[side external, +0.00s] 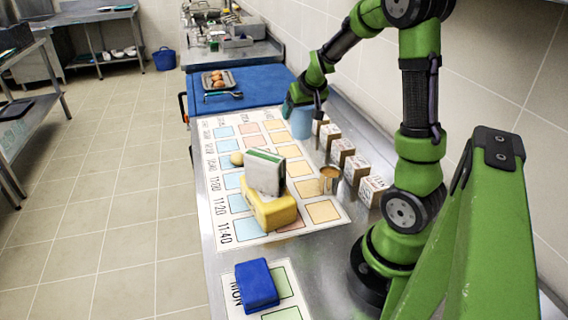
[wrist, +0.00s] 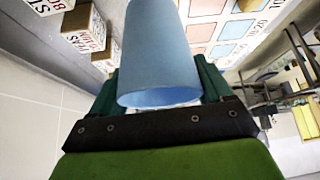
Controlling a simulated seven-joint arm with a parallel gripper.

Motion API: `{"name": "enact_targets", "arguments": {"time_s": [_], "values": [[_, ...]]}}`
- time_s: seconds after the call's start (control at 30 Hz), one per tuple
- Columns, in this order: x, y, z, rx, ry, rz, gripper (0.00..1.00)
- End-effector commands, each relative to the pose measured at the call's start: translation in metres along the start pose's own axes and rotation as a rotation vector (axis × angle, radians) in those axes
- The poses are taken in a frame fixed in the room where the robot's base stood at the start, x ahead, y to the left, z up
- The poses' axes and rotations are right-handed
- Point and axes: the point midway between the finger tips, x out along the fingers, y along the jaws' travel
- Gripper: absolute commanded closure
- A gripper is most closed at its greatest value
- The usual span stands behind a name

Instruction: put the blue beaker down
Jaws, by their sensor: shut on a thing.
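The blue beaker (side external: 301,122) is at the far right of the printed sheet (side external: 235,228), close to the row of small boxes. In the wrist view the beaker (wrist: 160,50) fills the middle, with its open rim toward the camera. My gripper (side external: 304,100) is shut on the beaker, with a finger on each side of it in the wrist view (wrist: 160,88). Whether the beaker's base touches the counter is hard to tell.
Several small printed boxes (side external: 342,151) stand in a row right of the sheet, with a metal cup (side external: 330,179) beside them. A yellow block (side external: 268,207) bears a white and green box (side external: 265,171). A blue board (side external: 245,91) with an egg tray (side external: 218,80) lies beyond.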

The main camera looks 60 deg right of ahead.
Motion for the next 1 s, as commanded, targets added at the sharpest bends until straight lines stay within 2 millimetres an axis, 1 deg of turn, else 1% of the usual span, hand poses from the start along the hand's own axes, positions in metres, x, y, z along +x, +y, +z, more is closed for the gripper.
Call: {"name": "enact_targets", "arguments": {"time_s": [0.07, 0.1, 0.17, 0.4, 0.57, 0.8, 0.9, 1.0], "values": [[-0.003, 0.013, -0.003, 0.045, 0.002, 0.031, 0.51], [-0.003, 0.015, -0.002, 0.059, 0.000, 0.039, 0.51], [0.001, 0.015, 0.002, 0.068, -0.002, 0.045, 0.51], [0.035, 0.016, 0.025, 0.076, -0.004, 0.050, 0.51], [0.048, 0.016, 0.033, 0.074, -0.002, 0.050, 0.51], [0.077, 0.016, 0.051, 0.075, -0.003, 0.050, 0.51], [0.081, 0.015, 0.054, 0.074, -0.001, 0.049, 0.51], [0.082, 0.015, 0.054, 0.074, 0.001, 0.048, 0.51]]}}
